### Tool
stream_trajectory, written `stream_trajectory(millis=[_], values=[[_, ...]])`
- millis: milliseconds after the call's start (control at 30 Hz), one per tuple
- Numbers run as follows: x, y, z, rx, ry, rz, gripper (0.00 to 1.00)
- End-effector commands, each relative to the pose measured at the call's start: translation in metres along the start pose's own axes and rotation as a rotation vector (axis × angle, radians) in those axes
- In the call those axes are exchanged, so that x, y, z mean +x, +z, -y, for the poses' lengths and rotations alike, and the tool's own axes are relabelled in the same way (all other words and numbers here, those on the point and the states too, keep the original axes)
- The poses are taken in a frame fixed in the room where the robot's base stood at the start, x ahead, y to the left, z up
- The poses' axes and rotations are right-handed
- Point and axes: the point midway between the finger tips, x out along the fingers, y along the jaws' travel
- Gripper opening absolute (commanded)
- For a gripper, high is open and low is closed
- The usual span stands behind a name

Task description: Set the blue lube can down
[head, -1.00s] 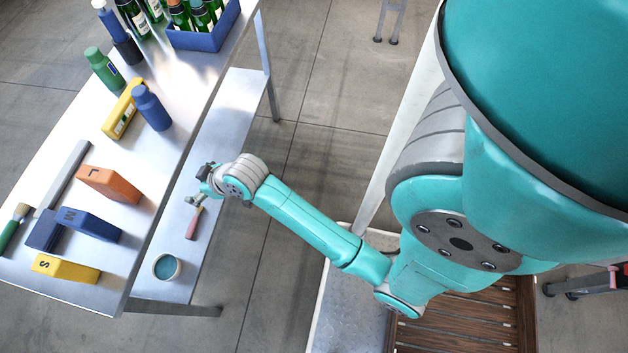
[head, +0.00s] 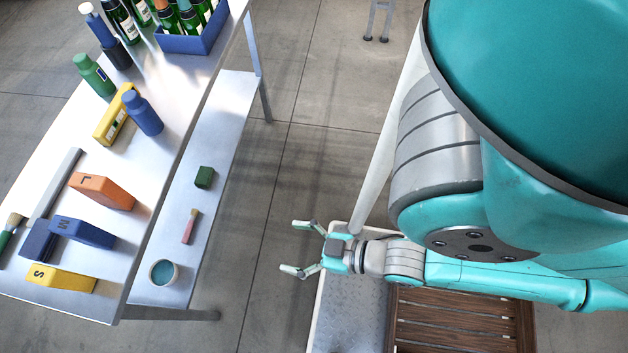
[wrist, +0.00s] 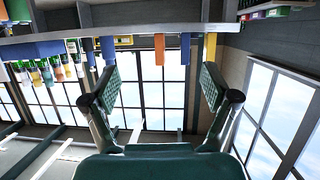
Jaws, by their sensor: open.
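The blue lube can (head: 143,113) stands upright on the worktop (head: 150,160), close beside a yellow box (head: 113,120). It is clear of my gripper. My gripper (head: 291,247) is open and empty, over the floor to the right of the table, well away from the can. In the wrist view its open fingers (wrist: 160,82) have nothing between them. That view looks upside down, with the tabletop edge (wrist: 145,24) across the top; a blue shape (wrist: 107,50) there is probably the can.
A green can (head: 95,75), a blue crate of bottles (head: 195,42), an orange block (head: 102,191), a blue block (head: 82,232) and a yellow block (head: 60,279) are on the worktop. The lower shelf (head: 225,125) holds a green block (head: 205,177), a brush (head: 190,226) and a round tin (head: 163,272).

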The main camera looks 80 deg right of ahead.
Motion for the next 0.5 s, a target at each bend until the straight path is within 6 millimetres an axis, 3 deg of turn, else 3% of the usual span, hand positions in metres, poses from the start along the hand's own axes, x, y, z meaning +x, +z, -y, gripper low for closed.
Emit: stream_trajectory(millis=[100,200,500], values=[[-0.031,-0.012,0.003,-0.006,-0.023,-0.031,0.86],[-0.045,-0.021,0.005,-0.009,-0.036,-0.055,0.86],[-0.054,-0.028,0.006,-0.009,-0.044,-0.071,0.86]])
